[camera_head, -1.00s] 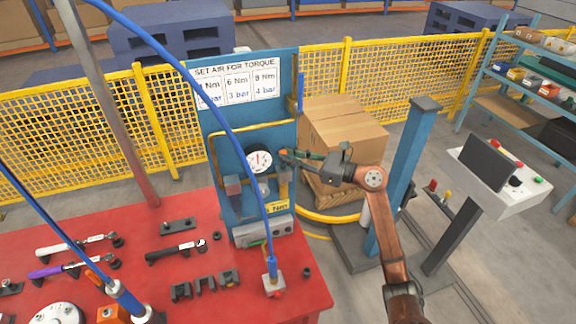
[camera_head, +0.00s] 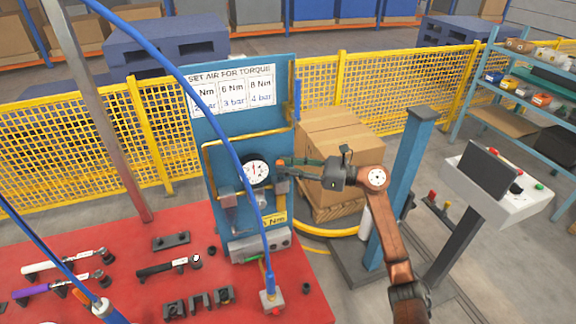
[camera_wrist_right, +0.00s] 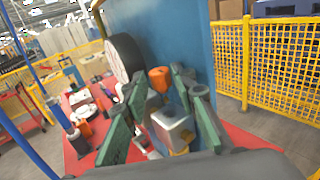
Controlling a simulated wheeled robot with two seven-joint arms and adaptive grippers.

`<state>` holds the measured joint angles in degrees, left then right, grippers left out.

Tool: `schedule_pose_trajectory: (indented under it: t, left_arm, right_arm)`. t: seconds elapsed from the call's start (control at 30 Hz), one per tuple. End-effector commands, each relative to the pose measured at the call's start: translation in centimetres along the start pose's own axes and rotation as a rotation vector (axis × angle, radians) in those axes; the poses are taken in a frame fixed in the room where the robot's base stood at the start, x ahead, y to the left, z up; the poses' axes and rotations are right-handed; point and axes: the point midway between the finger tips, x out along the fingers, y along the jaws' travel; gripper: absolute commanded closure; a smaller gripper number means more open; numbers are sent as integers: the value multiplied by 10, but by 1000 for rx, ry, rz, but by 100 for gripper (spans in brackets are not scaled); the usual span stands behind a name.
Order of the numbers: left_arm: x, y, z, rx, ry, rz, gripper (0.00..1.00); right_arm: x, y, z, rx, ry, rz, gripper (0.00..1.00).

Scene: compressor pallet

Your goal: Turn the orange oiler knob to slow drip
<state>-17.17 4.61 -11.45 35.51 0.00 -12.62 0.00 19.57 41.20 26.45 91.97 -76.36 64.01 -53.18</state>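The orange oiler knob (camera_wrist_right: 160,79) shows in the right wrist view, atop a fitting with a grey-white block below it. My right gripper (camera_wrist_right: 157,84) is open, with one green finger to the left of the knob and one to the right; I cannot tell whether either touches it. In the head view my right gripper (camera_head: 282,163) reaches in from the right beside the blue panel (camera_head: 222,118), just right of the white dial gauge (camera_head: 256,169). My left gripper is not in view.
The red table (camera_head: 206,230) carries torque wrenches (camera_head: 168,267) and dark holders (camera_head: 198,303). A blue hose (camera_head: 228,128) hangs across the panel. A cardboard box (camera_head: 340,145) stands behind my right gripper; a blue post (camera_head: 402,180) and a console (camera_head: 497,192) stand to the right.

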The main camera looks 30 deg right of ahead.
Motion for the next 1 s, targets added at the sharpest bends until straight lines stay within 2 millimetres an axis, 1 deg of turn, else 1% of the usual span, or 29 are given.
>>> schedule_pose_trajectory:
  t: [0.03, 0.1, 0.37, 0.47, 0.57, 0.8, 1.0]
  left_arm:
    - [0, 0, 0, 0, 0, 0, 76]
    - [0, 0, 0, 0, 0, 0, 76]
    - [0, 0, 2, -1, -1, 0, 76]
    - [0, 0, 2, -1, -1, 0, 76]
    - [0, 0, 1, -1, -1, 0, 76]
    - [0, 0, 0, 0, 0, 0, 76]
    - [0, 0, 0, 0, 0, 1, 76]
  right_arm:
    - [0, 0, 0, 0, 0, -1, 68]
    - [0, 0, 0, 0, -1, -1, 64]
    - [0, 0, 0, 0, -1, -2, 64]
    - [-4, -1, 0, 1, 0, -3, 64]
    - [-14, -1, -1, 1, 0, -3, 64]
    - [-51, 0, -1, 0, 1, -2, 64]
    - [-73, 0, -1, 1, 1, -2, 64]
